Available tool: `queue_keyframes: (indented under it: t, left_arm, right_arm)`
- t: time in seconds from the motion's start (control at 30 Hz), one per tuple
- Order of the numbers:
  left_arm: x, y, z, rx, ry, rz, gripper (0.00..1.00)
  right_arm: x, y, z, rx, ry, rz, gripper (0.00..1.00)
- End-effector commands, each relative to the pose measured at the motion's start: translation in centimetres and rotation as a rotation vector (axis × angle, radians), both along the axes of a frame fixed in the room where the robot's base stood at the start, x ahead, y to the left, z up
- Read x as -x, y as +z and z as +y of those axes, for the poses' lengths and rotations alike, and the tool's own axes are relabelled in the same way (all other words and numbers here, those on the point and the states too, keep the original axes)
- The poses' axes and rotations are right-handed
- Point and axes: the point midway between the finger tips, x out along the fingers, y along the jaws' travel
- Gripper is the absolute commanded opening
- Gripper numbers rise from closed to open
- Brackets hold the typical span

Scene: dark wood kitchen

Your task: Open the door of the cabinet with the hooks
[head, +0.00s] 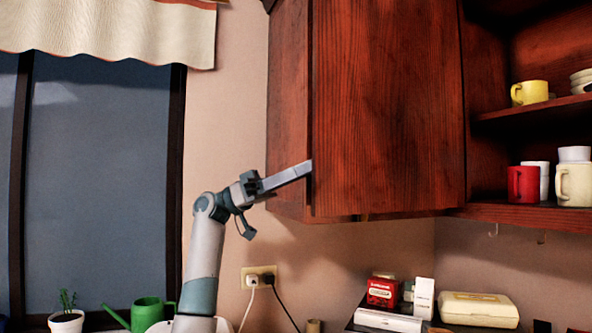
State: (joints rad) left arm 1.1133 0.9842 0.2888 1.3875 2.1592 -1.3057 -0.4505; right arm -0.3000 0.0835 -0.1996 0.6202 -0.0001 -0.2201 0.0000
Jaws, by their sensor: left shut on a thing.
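The dark red wood cabinet door (388,110) fills the upper middle of the head view. It looks shut or nearly so; I cannot tell whether there is a gap behind its left edge. The cabinet's side panel (288,110) shows to its left. Small hooks (493,230) hang under the open shelf part at the right. My left gripper (309,166) reaches in from the left, and its long fingers are shut on the door's left edge, near the lower corner. The fingertips are partly hidden at the edge. My right gripper is out of view.
Open shelves (540,110) at the right hold a yellow mug (529,92), a red mug (523,184) and pale cups. Below are an outlet (258,277) with cords, boxes (381,292) and a green watering can (146,312). A window (100,170) is at the left.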

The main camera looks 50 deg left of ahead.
Motion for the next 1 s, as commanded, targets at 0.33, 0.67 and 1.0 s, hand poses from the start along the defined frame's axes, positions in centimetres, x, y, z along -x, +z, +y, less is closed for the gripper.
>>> queue_keyframes:
  t: [0.33,0.67,1.0]
  left_arm:
    - [-0.59,-0.05,-0.12,0.006,0.003,0.008,0.27]
    - [-0.55,-0.06,-0.06,0.006,0.006,0.008,0.27]
    - [-0.54,-0.12,-0.07,0.005,0.006,0.007,0.27]
  right_arm:
    - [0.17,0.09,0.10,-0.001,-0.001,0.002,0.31]
    - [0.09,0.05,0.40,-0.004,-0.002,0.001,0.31]
    - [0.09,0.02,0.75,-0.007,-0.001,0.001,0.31]
